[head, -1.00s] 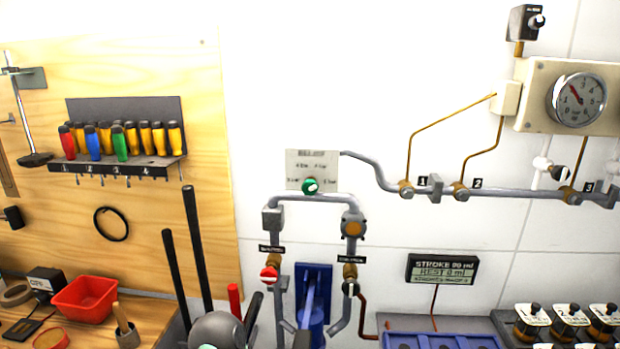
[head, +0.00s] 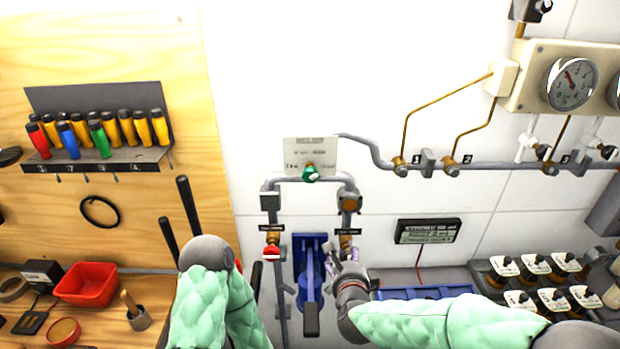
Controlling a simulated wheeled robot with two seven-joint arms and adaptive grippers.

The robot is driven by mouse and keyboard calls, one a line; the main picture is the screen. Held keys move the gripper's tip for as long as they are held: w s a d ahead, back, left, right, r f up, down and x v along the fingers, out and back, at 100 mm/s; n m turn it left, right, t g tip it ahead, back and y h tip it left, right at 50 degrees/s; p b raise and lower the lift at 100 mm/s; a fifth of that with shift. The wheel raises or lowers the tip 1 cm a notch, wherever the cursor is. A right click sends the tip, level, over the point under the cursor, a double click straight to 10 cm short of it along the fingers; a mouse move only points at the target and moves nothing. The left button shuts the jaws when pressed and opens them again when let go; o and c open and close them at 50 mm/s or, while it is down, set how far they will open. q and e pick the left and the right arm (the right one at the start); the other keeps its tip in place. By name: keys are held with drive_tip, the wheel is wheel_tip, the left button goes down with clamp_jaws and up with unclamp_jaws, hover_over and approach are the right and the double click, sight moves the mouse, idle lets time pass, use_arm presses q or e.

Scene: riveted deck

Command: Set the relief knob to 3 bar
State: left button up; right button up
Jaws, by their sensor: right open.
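The relief knob (head: 310,173) is a small green knob with a white mark. It sits at the bottom edge of a pale scale plate (head: 310,152) on the wall, above the grey pipe loop. The lettering on the plate is too small to read, so I cannot tell the setting. My right gripper (head: 344,262) is open, below and slightly right of the knob, in front of the right pipe leg and apart from the knob. My left arm shows at the lower left, but its gripper is not visible.
A red-handled valve (head: 272,251) and a blue pump with a dark lever (head: 311,318) are below the knob. A round gauge (head: 572,84) is at upper right. A tool rack (head: 97,133) hangs at left. The wall around the plate is clear.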

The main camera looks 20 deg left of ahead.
sight(310, 178)
drive_tip(key=s+a+r+m+t+y, duration=0.1)
drive_tip(key=s+a+r+m+t, duration=0.2)
drive_tip(key=r, duration=0.7)
drive_tip(key=s+a+r+m+t, duration=0.1)
drive_tip(key=s+a+r+m, duration=0.4)
drive_tip(key=r, duration=0.6)
drive_tip(key=shift+m, duration=0.3)
drive_tip(key=x, duration=0.4)
drive_tip(key=p+x, duration=0.1)
drive_tip(key=x, duration=0.3)
drive_tip(key=d+x, duration=0.1)
drive_tip(key=x, duration=0.3)
drive_tip(key=shift+w+a+f+p, duration=0.1)
drive_tip(key=shift+w+f+p, duration=0.1)
drive_tip(key=shift+w+p, duration=0.1)
drive_tip(key=c, duration=1.2)
